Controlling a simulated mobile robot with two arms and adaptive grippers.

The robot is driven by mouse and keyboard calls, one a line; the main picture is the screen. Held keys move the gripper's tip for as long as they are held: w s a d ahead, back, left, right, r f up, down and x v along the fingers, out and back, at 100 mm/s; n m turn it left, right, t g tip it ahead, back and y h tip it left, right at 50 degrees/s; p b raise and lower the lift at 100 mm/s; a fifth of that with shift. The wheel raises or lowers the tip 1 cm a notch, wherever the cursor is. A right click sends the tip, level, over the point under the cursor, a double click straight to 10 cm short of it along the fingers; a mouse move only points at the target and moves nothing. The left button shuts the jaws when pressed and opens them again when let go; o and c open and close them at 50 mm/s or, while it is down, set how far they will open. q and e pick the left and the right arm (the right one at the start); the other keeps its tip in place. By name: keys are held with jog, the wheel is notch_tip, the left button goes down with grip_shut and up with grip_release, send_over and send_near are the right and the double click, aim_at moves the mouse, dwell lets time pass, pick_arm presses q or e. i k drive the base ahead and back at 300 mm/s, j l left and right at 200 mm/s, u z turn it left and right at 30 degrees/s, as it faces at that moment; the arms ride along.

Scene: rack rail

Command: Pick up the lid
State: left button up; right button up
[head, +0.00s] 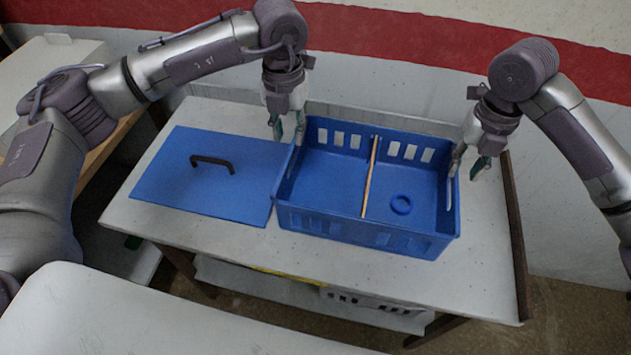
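The lid (237,192) is a flat blue panel lying on the table, left of the crate. It has a dark arched handle (213,161) near its middle. The blue crate (345,230) stands open on the table, with slotted walls. My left gripper (288,130) is above the crate's left end wall, close to the lid's far right corner and away from the handle. My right gripper (469,162) is at the crate's right end wall. Each gripper's fingers look spread apart, with the crate's end wall near or between them; contact is unclear.
The white table (400,280) is clear in front of the crate. Another light surface (150,320) is at the lower left. A wall with a red band (400,38) stands behind.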

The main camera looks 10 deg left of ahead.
aim_at(227, 176)
jog(key=k, duration=1.5)
